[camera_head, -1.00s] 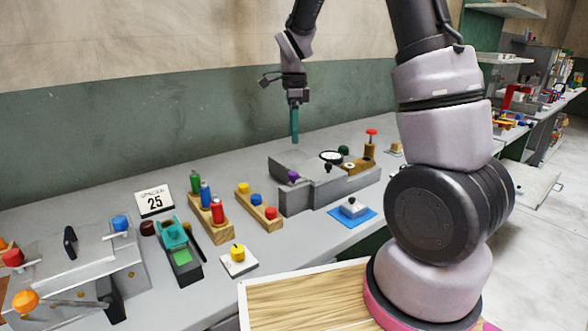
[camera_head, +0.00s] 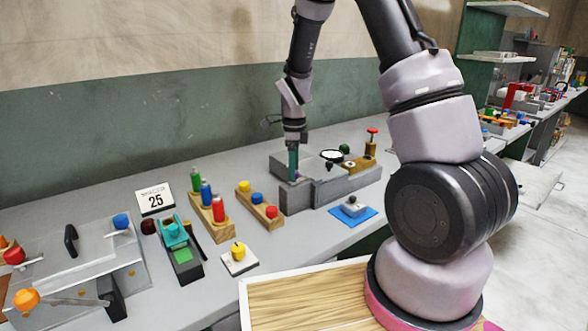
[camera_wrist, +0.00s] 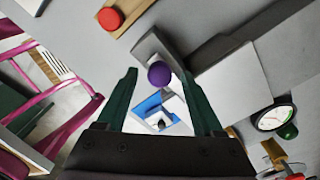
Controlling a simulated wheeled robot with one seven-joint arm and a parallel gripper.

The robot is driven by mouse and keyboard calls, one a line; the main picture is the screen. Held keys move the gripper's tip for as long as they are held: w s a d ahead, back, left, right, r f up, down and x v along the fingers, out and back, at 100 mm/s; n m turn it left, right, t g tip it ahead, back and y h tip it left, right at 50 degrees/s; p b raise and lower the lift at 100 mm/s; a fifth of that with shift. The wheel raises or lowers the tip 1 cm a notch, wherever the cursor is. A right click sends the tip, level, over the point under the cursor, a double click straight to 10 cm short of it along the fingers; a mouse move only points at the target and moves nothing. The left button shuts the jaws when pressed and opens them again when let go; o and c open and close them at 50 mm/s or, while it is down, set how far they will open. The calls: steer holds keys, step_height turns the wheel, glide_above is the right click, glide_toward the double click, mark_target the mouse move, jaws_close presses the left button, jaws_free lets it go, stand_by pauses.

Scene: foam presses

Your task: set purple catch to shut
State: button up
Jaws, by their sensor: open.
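The purple catch (camera_wrist: 159,75) shows as a round purple knob at the end of a grey block in the wrist view. In the head view it is mostly hidden behind my fingers. My gripper (camera_head: 294,178) points down over the left end of the grey press (camera_head: 345,186). In the wrist view its two green fingers stand apart, and the knob appears between the fingertips (camera_wrist: 160,83). I cannot tell how far the knob is below the tips. The grey press also shows at the right in the wrist view (camera_wrist: 232,85).
A blue pad (camera_head: 366,216) lies in front. A wooden rack with coloured knobs (camera_head: 258,205) is to the left.

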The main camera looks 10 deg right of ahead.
steer(key=shift+f, duration=0.25)
jaws_close()
stand_by(1.4)
